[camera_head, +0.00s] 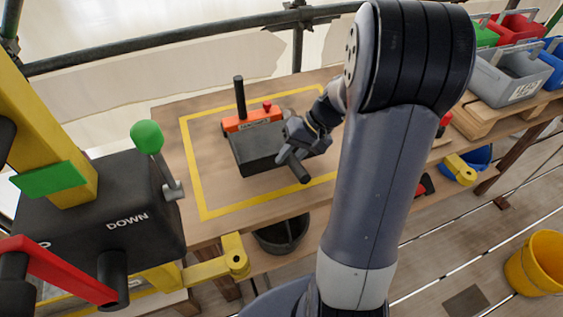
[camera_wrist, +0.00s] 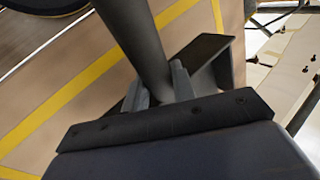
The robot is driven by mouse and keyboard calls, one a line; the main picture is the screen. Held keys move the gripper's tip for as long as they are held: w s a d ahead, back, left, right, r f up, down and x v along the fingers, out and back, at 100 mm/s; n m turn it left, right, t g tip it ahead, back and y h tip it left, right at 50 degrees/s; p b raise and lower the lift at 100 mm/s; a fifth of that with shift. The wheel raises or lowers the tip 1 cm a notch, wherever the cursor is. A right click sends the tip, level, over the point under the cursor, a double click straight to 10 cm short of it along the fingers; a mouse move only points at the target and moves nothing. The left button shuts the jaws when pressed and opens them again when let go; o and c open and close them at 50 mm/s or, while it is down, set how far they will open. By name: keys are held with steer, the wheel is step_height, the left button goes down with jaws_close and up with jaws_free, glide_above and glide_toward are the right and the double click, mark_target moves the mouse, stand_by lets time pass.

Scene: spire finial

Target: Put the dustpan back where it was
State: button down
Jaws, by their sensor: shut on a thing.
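The dustpan (camera_head: 258,150) is a dark grey, boxy pan with a round dark handle. It is over the wooden table inside the yellow taped outline. My gripper (camera_head: 297,145) is at its right side, shut on the handle, whose end (camera_head: 299,169) sticks out toward the front. In the wrist view the fingers (camera_wrist: 160,88) close on the dark handle (camera_wrist: 136,30), and part of the pan (camera_wrist: 208,58) shows beyond them. I cannot tell whether the pan touches the table.
An orange tool (camera_head: 250,120) with a black upright post is right behind the dustpan. A lever box (camera_head: 110,215) marked DOWN with a green knob stands at left. Coloured bins (camera_head: 510,75) are at back right. The table (camera_head: 205,235) has a dark bucket (camera_head: 282,236) below its front edge.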

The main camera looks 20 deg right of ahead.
steer(key=shift+f, duration=3.4)
steer(key=shift+f+b, duration=0.2)
steer(key=shift+b, duration=0.1)
steer(key=c, duration=1.2)
jaws_free()
steer(key=shift+r, duration=0.1)
steer(key=shift+o, duration=0.2)
steer(key=v, duration=1.2)
